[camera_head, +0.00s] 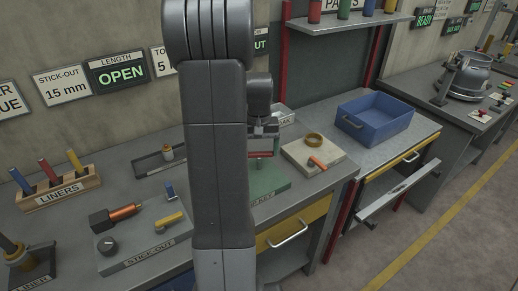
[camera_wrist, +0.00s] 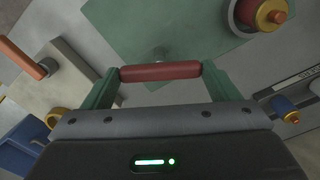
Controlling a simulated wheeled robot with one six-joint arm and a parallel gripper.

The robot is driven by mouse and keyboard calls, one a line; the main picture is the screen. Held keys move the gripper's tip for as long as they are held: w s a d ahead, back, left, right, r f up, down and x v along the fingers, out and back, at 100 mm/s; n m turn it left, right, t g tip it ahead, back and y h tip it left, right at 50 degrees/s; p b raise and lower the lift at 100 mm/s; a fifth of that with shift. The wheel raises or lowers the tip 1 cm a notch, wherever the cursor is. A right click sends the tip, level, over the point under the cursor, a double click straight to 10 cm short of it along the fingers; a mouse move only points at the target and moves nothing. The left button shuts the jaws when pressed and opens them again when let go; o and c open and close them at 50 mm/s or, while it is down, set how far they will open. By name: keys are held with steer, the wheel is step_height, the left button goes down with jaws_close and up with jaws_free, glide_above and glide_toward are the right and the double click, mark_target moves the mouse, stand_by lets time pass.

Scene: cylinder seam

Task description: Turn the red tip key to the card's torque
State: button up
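The red tip key shows in the wrist view as a red crossbar handle (camera_wrist: 160,72) with a short grey shaft below its middle. My gripper (camera_wrist: 161,71) has its green fingers at the two ends of the bar, seemingly touching both. In the head view my gripper (camera_head: 262,140) is partly behind my arm, with the red bar (camera_head: 261,153) at its fingers, over a green plate (camera_head: 270,186). The key's lower end and whether it sits in anything are hidden. The torque card (camera_head: 160,60) is mostly covered by my arm; only "TO" and "5" show.
A pale block (camera_head: 325,150) with a gold ring and an orange-handled piece lies right of the plate. A blue bin (camera_head: 375,124) stands beyond. Left are the liners rack (camera_head: 58,194), an orange-and-black torch (camera_head: 120,213) and the stick-out block (camera_head: 150,250).

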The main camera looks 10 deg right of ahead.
mark_target(259, 153)
steer(key=shift+m, duration=2.8)
steer(key=o, duration=0.9)
steer(key=shift+r, duration=0.15)
step_height(259, 153, up, 14)
steer(key=shift+f+b, duration=0.2)
steer(key=shift+b, duration=0.2)
steer(key=shift+f, duration=0.1)
step_height(259, 153, down, 14)
steer(key=shift+r+p, duration=0.2)
steer(key=shift+p, duration=0.2)
steer(key=shift+n, duration=0.3)
